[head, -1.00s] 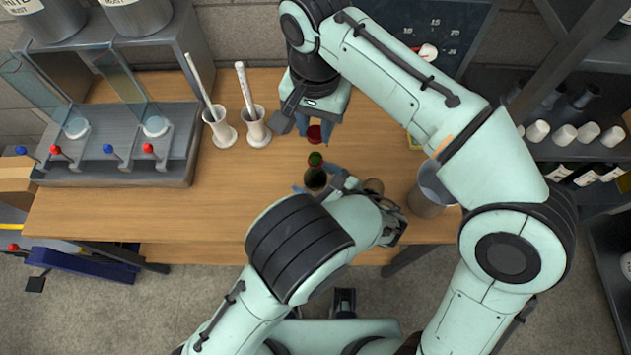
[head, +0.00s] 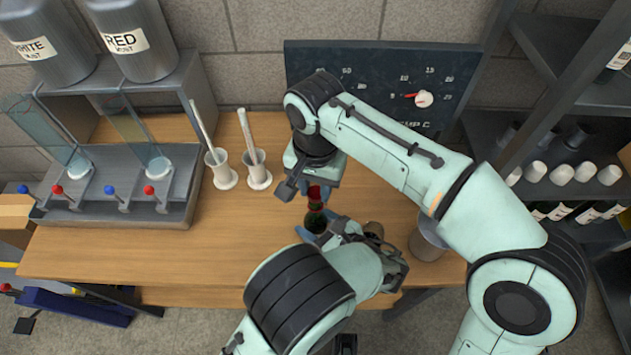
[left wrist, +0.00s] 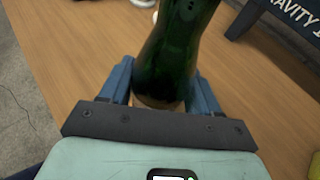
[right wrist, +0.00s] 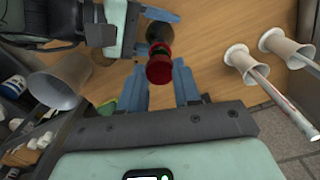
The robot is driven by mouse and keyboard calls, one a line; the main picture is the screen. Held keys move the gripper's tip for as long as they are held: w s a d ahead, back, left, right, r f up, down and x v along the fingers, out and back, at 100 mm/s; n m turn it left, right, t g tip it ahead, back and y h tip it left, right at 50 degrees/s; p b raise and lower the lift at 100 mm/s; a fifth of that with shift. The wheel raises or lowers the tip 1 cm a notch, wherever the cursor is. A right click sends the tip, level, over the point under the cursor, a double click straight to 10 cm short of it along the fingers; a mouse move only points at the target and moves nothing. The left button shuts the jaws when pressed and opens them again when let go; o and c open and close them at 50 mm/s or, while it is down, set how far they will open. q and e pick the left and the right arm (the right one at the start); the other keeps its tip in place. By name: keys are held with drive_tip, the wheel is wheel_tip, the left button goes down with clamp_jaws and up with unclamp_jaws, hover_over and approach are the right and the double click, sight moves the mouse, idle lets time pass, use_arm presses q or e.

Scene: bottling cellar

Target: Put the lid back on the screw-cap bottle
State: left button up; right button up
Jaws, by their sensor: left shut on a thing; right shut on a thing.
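The dark green screw-cap bottle (head: 315,222) stands at the front of the wooden bench; it fills the top of the left wrist view (left wrist: 178,50). My left gripper (left wrist: 160,85) is shut on it, with a blue finger on each side. The red lid (right wrist: 159,68) is held between the blue fingertips of my right gripper (right wrist: 159,76). In the head view the lid (head: 316,193) is right by the bottle's mouth. I cannot tell whether lid and bottle touch. The arms partly hide both grippers in the head view.
Two white cylinders with rods (head: 221,170) (head: 259,176) stand left of my right gripper. A filling rack with levers (head: 120,212) is farther left. A grey metal can (head: 428,243) stands right of my left gripper. Bare bench (head: 190,262) lies at front left.

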drive_tip(key=shift+f, duration=0.1)
idle(0.3)
drive_tip(key=shift+f, duration=0.8)
drive_tip(key=shift+f, duration=0.55)
drive_tip(key=m, duration=2.2)
drive_tip(key=shift+m, duration=0.4)
drive_tip(key=o, duration=1)
